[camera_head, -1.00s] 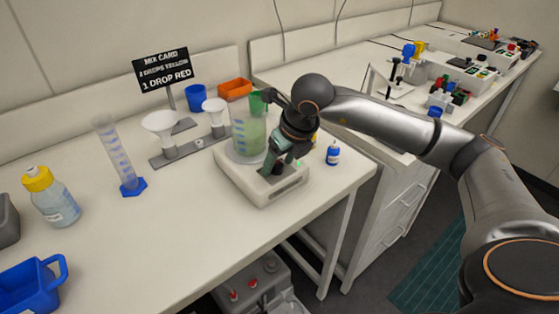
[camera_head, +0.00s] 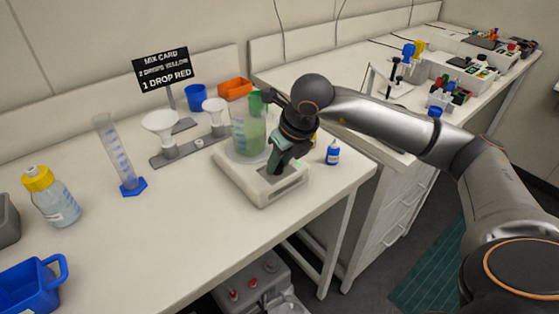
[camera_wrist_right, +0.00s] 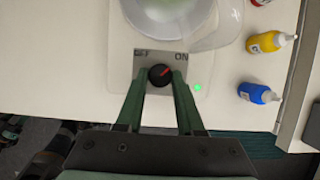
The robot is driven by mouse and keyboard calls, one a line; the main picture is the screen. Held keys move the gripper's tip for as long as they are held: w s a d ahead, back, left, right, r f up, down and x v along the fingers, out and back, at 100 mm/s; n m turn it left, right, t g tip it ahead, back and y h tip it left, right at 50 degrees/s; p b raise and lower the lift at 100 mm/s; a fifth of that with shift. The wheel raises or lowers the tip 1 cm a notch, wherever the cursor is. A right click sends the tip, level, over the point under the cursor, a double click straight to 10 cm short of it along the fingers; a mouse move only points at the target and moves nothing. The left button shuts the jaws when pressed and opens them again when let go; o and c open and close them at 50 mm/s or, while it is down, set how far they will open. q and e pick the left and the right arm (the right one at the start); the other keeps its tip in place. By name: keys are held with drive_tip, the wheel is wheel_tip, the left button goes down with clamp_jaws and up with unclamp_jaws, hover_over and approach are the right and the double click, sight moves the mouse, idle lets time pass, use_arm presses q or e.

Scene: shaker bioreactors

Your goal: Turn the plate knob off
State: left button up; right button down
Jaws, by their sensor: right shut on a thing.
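The plate (camera_head: 262,190) is a white stirrer unit on the bench with a beaker of green liquid (camera_head: 249,135) on it. Its black knob (camera_wrist_right: 160,75) shows in the right wrist view between the "OFF" label on the left and the "ON" label (camera_wrist_right: 181,57) on the right. The red mark on the knob points up and right, toward ON. A green light (camera_wrist_right: 197,87) glows on the plate. My right gripper (camera_wrist_right: 159,78) is shut on the knob, one green finger on each side. In the head view the gripper hides the knob. My left gripper is not in view.
A blue dropper bottle (camera_head: 333,153) stands right of the plate. A yellow bottle (camera_wrist_right: 265,42) is near it. Funnels on a stand (camera_head: 182,150), a graduated cylinder (camera_head: 119,155) and a yellow-capped bottle (camera_head: 50,196) stand to the left. The bench front is clear.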

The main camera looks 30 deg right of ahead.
idle(0.3)
drive_tip(key=shift+d+f+n+y+b, duration=0.1)
drive_tip(key=shift+n+y+b, duration=0.3)
drive_tip(key=shift+n+b, duration=0.5)
drive_tip(key=n+y, duration=0.1)
drive_tip(key=n, duration=0.1)
drive_tip(key=shift+w+d+n+g, duration=0.1)
drive_tip(key=shift+n+g, duration=0.2)
drive_tip(key=shift+n, duration=0.1)
drive_tip(key=n, duration=0.2)
drive_tip(key=shift+n+g+y, duration=0.3)
drive_tip(key=shift+n+y, duration=0.1)
drive_tip(key=n, duration=0.1)
drive_tip(key=n+g+y, duration=0.1)
drive_tip(key=n, duration=0.1)
drive_tip(key=shift+w+d+r, duration=0.15)
drive_tip(key=shift+r, duration=0.05)
drive_tip(key=shift+w+n+g+p, duration=0.1)
drive_tip(key=shift+n+g+p, duration=0.3)
drive_tip(key=shift+n, duration=1.1)
